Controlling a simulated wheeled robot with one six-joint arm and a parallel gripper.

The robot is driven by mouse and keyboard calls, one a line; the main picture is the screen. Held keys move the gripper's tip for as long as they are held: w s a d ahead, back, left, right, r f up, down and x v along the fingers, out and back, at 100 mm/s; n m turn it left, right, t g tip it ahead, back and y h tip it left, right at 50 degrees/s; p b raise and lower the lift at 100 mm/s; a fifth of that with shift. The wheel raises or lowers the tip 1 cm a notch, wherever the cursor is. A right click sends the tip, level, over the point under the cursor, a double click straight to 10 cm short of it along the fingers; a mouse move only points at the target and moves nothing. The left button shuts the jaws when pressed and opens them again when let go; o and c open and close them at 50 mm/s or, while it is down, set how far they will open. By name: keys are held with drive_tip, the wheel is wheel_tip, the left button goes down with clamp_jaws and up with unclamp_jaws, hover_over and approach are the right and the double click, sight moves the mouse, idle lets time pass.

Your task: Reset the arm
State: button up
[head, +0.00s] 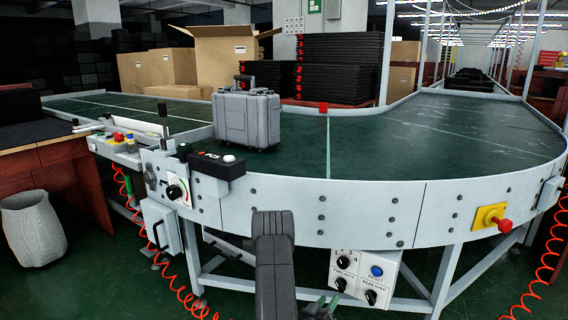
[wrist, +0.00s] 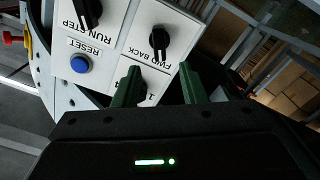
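My gripper (head: 318,306) is low at the bottom of the head view, in front of the conveyor's lower control panel. In the wrist view my gripper (wrist: 160,86) shows two green fingers spread apart with nothing held between them. The fingers point toward the white control panel (wrist: 118,40), which carries black rotary knobs and a blue reset button (wrist: 80,64). One knob, near the left finger, is partly hidden. The same panel (head: 360,262) hangs below the conveyor rim in the head view, just above and right of my gripper.
The curved conveyor (head: 390,140) carries a grey hard case (head: 247,118). A yellow emergency-stop box (head: 490,217) sits on the rim at right. Red coiled hoses (head: 185,303) hang below. A white bin (head: 33,228) stands on the floor at left.

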sight(339, 286)
drive_tip(key=p+v, duration=0.1)
drive_tip(key=v, duration=0.5)
drive_tip(key=b+x, duration=0.3)
drive_tip(key=x, duration=1.1)
drive_tip(key=shift+d+b, duration=0.1)
drive_tip(key=shift+b, duration=0.25)
drive_tip(key=m+p, duration=0.2)
drive_tip(key=m, duration=0.3)
drive_tip(key=shift+s+r+m, duration=0.1)
drive_tip(key=shift+r+m, duration=0.05)
drive_tip(key=shift+m, duration=0.15)
drive_tip(key=shift+s+d+m+p, duration=0.15)
drive_tip(key=shift+m+p, duration=0.85)
drive_tip(key=shift+m, duration=0.7)
